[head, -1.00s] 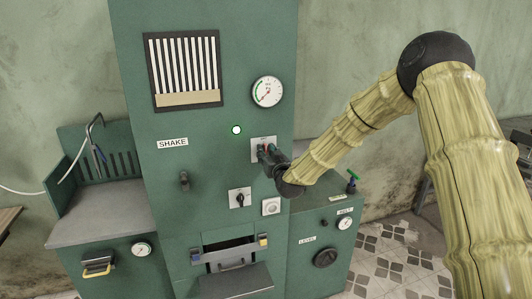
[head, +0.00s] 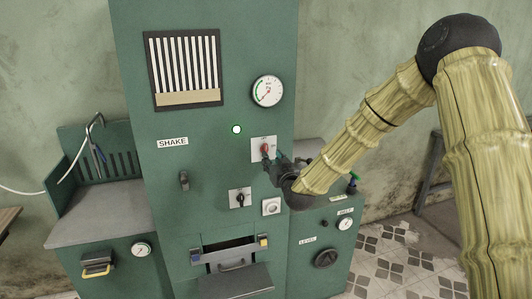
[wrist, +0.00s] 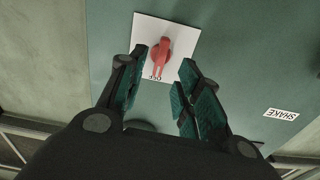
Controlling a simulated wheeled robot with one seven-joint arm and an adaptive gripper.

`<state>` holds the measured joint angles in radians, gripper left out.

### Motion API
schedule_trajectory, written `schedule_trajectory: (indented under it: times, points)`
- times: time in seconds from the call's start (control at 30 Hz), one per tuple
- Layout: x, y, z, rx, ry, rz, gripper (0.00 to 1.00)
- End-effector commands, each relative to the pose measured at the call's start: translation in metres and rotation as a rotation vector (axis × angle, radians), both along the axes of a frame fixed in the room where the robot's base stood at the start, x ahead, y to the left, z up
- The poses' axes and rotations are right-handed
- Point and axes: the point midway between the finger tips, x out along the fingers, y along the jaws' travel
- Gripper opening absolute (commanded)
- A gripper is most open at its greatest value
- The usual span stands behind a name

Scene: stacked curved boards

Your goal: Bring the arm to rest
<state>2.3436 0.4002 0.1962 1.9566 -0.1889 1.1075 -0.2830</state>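My gripper (head: 279,165) is in front of the green machine (head: 215,130), just below and right of a red rotary switch (head: 265,148) on a white plate. In the wrist view my gripper (wrist: 160,85) has its two teal-padded fingers spread apart with nothing between them. The red switch (wrist: 161,53) shows beyond the fingertips, apart from them, its handle pointing toward the plate's label that seems to read OFF. My arm of bamboo-like links reaches in from the right.
A lever (head: 184,181), a black knob (head: 240,199) and an open drawer slot (head: 232,252) are nearby. The tiled floor (head: 390,260) at right is open.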

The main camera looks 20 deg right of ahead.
Motion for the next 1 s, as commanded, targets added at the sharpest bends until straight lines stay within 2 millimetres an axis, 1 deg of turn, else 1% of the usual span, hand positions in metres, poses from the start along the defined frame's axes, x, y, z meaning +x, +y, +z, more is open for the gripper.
schedule_trajectory:
  times: [0.13,0.43,0.5,0.57,0.67,0.7,0.77,0.8,0.87,0.9,0.97,1.0]
  points:
    - [-0.007,0.000,0.000,0.000,0.000,0.001,0.34]
    - [-0.008,0.000,0.000,0.000,0.001,0.001,0.34]
    - [-0.009,0.001,-0.005,0.000,0.009,0.003,0.34]
    - [-0.012,0.004,-0.016,0.000,0.028,0.007,0.34]
    - [-0.023,0.011,-0.050,0.001,0.090,0.018,0.34]
    - [-0.030,0.015,-0.069,0.001,0.124,0.023,0.34]
    - [-0.043,0.021,-0.100,0.002,0.182,0.032,0.34]
    - [-0.053,0.025,-0.122,0.003,0.224,0.039,0.34]
    - [-0.068,0.030,-0.152,0.004,0.284,0.046,0.34]
    - [-0.079,0.034,-0.172,0.005,0.326,0.052,0.34]
    - [-0.097,0.038,-0.202,0.008,0.388,0.057,0.34]
    - [-0.110,0.041,-0.221,0.008,0.430,0.061,0.34]
